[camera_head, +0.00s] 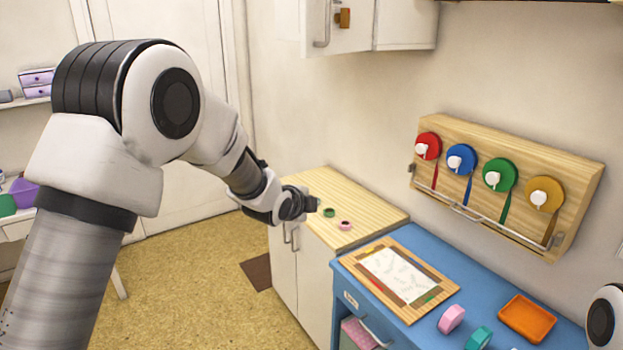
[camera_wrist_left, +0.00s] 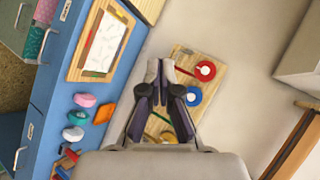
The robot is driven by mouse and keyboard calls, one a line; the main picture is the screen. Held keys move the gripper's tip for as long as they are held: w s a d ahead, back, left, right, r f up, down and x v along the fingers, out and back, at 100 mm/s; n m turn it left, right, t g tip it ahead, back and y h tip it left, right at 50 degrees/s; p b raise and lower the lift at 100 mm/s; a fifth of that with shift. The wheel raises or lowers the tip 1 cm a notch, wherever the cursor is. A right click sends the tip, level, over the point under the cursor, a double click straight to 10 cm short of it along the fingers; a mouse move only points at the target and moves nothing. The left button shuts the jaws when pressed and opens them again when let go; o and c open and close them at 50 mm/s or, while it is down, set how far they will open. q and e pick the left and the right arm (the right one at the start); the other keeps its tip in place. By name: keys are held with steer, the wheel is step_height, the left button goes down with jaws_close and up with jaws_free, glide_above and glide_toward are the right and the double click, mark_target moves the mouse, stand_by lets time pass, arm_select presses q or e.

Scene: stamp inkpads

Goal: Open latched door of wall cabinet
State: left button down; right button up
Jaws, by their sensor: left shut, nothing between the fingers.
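The white wall cabinet (camera_head: 403,24) is at the top of the head view, cut off by the picture edge. Its door (camera_head: 352,38) carries a metal bar handle (camera_head: 322,28) and a small orange-brown latch (camera_head: 343,18). I cannot tell whether the door stands ajar. My left gripper (camera_head: 312,205) is low in front of the wooden-topped counter, well below the cabinet and apart from it. In the left wrist view the left gripper (camera_wrist_left: 160,72) is shut and empty. My right gripper is out of view.
A wooden rack (camera_head: 500,180) with coloured tape rolls hangs on the wall. Below are the wooden counter top (camera_head: 370,205) and a blue desk (camera_head: 395,240) with a clipboard (camera_head: 400,275) and an orange tray (camera_head: 527,318). The wall between counter and cabinet is clear.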

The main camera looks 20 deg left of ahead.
arm_select(q)
step_height(320, 180, up, 24)
steer(key=m+t, duration=0.1)
steer(key=t, duration=0.3)
steer(key=t+p, duration=0.2)
glide_toward(313, 34)
steer(key=s+d, duration=0.5)
steer(key=s, duration=0.1)
steer(key=shift+m, duration=0.3)
steer(key=w+p, duration=0.2)
steer(key=w, duration=0.1)
steer(key=w+p, duration=0.1)
steer(key=w, duration=0.2)
steer(key=w+p, duration=0.2)
steer(key=w, duration=0.1)
steer(key=shift+w+d+r+p, duration=0.2)
steer(key=shift+d+r+p, duration=0.1)
steer(key=shift+r, duration=0.1)
steer(key=a+p, duration=0.1)
steer(key=w+a+p, duration=0.2)
steer(key=a, duration=0.1)
steer(key=shift+w+f, duration=0.15)
steer(key=shift+f, duration=0.15)
steer(key=shift+a+f, duration=0.1)
steer(key=shift+a, duration=0.05)
steer(key=shift+d, duration=0.25)
